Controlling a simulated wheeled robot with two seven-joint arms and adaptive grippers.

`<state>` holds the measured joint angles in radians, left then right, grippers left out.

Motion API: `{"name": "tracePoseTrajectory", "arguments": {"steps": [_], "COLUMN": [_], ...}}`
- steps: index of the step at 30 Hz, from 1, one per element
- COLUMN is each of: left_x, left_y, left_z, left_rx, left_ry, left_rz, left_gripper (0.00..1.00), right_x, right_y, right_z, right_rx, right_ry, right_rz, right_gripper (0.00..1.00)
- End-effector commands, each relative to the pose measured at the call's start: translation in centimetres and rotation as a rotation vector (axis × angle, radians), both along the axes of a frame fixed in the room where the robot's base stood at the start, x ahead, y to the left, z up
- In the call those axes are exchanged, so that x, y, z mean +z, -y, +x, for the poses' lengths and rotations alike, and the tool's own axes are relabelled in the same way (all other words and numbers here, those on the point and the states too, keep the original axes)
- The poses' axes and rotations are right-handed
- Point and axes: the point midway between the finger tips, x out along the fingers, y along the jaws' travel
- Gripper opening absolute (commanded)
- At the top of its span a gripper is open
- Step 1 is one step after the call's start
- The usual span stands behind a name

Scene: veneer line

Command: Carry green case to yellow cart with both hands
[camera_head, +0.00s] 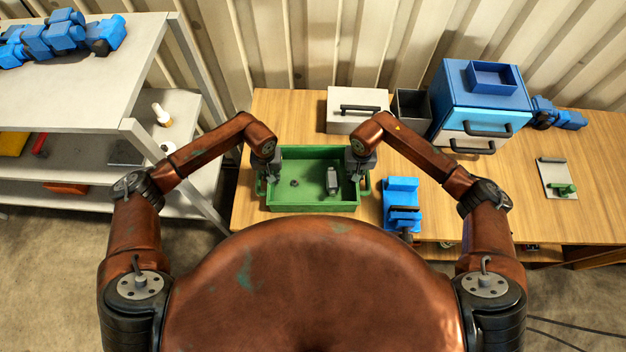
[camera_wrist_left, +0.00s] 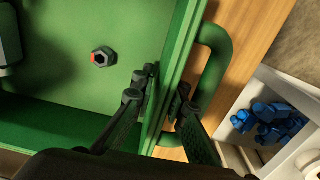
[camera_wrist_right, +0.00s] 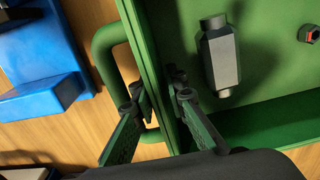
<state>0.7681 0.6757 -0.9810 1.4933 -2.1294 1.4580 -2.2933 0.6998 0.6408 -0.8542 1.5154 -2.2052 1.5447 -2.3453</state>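The green case (camera_head: 311,206) is an open, shallow tray with a handle at each end, resting level on the wooden table in the head view. My left gripper (camera_head: 268,172) is at its left end, shut on the end wall, one finger inside and one between wall and handle (camera_wrist_left: 216,62). My right gripper (camera_head: 360,170) is shut the same way on the right end wall, beside the other handle (camera_wrist_right: 108,45). Inside the case lie a grey block-like part (camera_wrist_right: 219,58) and a small nut (camera_wrist_left: 103,57). No yellow cart shows in any view.
A blue fixture (camera_head: 402,203) stands just right of the case. Behind are a white box (camera_head: 352,122), a dark bin (camera_head: 411,105) and a blue drawer unit (camera_head: 484,104). A grey shelf rack (camera_head: 84,112) stands at the left. The table's front edge is close to the case.

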Motion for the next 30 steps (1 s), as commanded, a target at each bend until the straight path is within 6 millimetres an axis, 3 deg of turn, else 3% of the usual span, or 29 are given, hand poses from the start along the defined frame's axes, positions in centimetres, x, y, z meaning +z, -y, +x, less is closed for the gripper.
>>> {"name": "tracePoseTrajectory", "arguments": {"steps": [6, 30], "left_x": [0.01, 0.14], "left_y": [-0.01, -0.01], "left_z": [-0.01, 0.06], "left_rx": [0.000, 0.001], "left_ry": [0.000, 0.001], "left_rz": [0.000, 0.000], "left_gripper": [0.00, 0.00], "right_x": [0.01, 0.13], "right_y": [0.01, 0.04], "right_z": [-0.01, 0.06], "right_rx": [0.000, 0.000], "right_ry": [0.000, 0.001], "right_rz": [0.000, 0.000], "right_gripper": [0.00, 0.00]}}
